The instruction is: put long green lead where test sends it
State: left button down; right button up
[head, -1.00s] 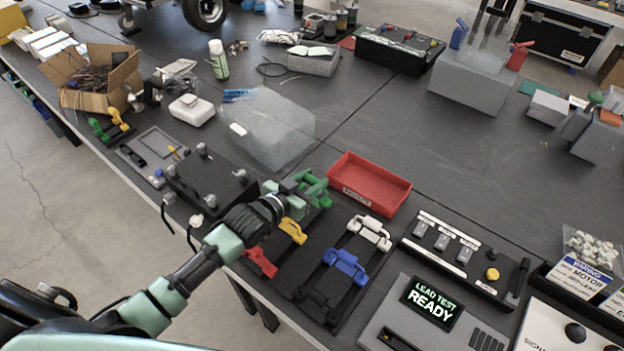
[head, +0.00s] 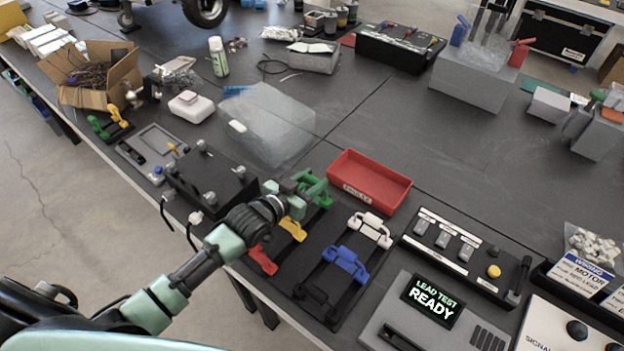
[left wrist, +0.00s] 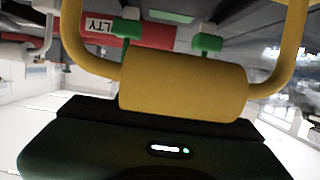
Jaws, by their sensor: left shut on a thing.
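A green lead (head: 315,188) lies at the far end of the dark lead rack, just left of the red bin (head: 370,182). My left gripper (head: 298,190) is at the green lead and shut on it; the arm partly hides the grip. A yellow lead (head: 292,229) sits just nearer, and its handle (left wrist: 185,84) fills the middle of the left wrist view. The lead tester (head: 425,310) shows "LEAD TEST READY" on its screen (head: 433,300). The red bin carries a label that seems to read "FAULTY". My right gripper is out of view.
Red (head: 262,260), blue (head: 345,263) and white (head: 371,229) leads lie near the gripper. A black switch panel (head: 465,262) stands right of them. A clear box (head: 268,125) is behind, and the middle of the table is free.

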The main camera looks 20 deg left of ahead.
pick_arm(q)
jog(key=shift+f+b, duration=0.35)
jog(key=shift+f, duration=0.2)
jog(key=c, duration=0.8)
grip_release()
notch_tip(320, 180, up, 20)
